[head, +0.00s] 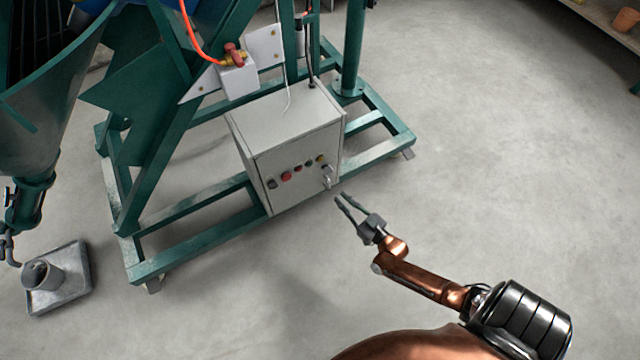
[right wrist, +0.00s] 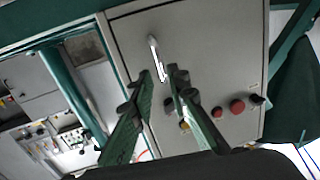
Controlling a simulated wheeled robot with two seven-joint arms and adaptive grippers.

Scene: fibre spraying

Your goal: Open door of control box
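The control box (head: 290,140) is a light grey cabinet on the green frame, and its door (head: 290,185) looks closed. The door carries a row of buttons and a small metal handle (head: 327,177) at its right end. In the right wrist view the handle (right wrist: 158,58) lies just beyond my fingertips. My right gripper (head: 342,200) is open and empty, a short way in front of the handle and apart from it. The right wrist view shows its two green-grey fingers (right wrist: 162,76) spread with a gap between them. My left gripper is not in view.
The green machine frame (head: 200,235) surrounds the box base. A valve with a red handle (head: 234,52) and orange hose sits above left. A grey tray (head: 60,285) with a cup stands at lower left. The floor (head: 490,170) to the right is clear.

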